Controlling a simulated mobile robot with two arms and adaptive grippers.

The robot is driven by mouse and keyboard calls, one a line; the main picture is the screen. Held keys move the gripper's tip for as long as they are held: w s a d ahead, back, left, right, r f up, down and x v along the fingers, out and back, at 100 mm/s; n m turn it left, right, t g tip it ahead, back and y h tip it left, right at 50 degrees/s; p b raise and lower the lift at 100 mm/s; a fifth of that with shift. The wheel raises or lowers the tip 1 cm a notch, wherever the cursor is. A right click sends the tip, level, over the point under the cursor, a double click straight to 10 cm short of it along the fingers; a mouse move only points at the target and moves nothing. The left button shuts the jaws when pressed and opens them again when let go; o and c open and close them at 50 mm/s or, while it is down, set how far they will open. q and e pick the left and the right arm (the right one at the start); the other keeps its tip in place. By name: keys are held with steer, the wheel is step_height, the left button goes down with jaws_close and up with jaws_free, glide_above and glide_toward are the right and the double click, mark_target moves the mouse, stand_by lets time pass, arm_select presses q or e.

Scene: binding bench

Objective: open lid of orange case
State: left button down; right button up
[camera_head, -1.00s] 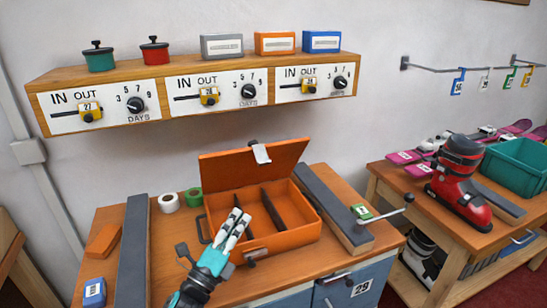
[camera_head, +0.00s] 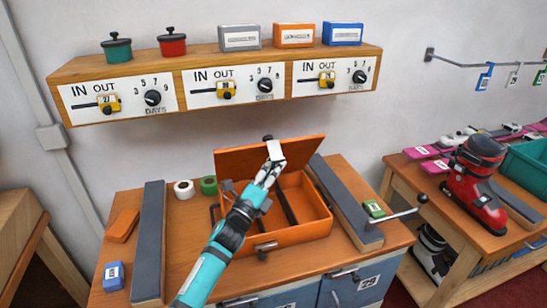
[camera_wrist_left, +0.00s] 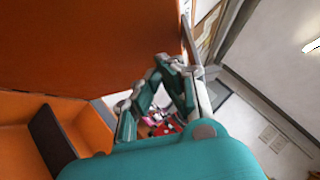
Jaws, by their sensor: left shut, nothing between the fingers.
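The orange case (camera_head: 305,232) sits on the wooden bench with its lid (camera_head: 240,159) standing up at the back, leaning open. Dark dividers show inside it. In the left wrist view the lid's inner face (camera_wrist_left: 85,45) fills the upper left, beside the fingers (camera_wrist_left: 168,85). My right gripper is not in view.
Grey rails (camera_head: 148,240) flank the case, the right one (camera_head: 345,205) close beside it. Tape rolls (camera_head: 184,189) stand behind left. A shelf with dials (camera_head: 180,70) hangs above. A red ski boot (camera_head: 475,185) stands on the right bench.

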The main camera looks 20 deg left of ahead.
mark_target(269, 142)
arm_select(q)
steer(key=shift+w+a+r, duration=0.25)
steer(key=shift+w+a, duration=0.05)
steer(key=w+r+n+p, duration=0.1)
steer(key=p, duration=0.1)
steer(key=w+a+r+g+y+p, duration=0.1)
steer(key=p, duration=0.1)
steer(key=w+a+r+n+p, duration=0.1)
steer(key=r+p, duration=0.1)
steer(key=shift+w+a+n+g+y+p, duration=0.1)
steer(key=shift+w+n+g+y+p, duration=0.1)
steer(key=shift+n+g+y+p, duration=0.1)
steer(key=w, duration=0.1)
steer(key=w+a+b, duration=0.2)
steer(key=shift+r, duration=0.3)
steer(key=shift+w+a, duration=0.15)
steer(key=shift+w, duration=0.15)
steer(key=shift+r, duration=0.1)
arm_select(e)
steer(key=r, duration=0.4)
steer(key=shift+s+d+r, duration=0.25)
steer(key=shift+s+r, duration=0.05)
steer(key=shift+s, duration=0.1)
arm_select(q)
steer(key=shift+s, duration=0.15)
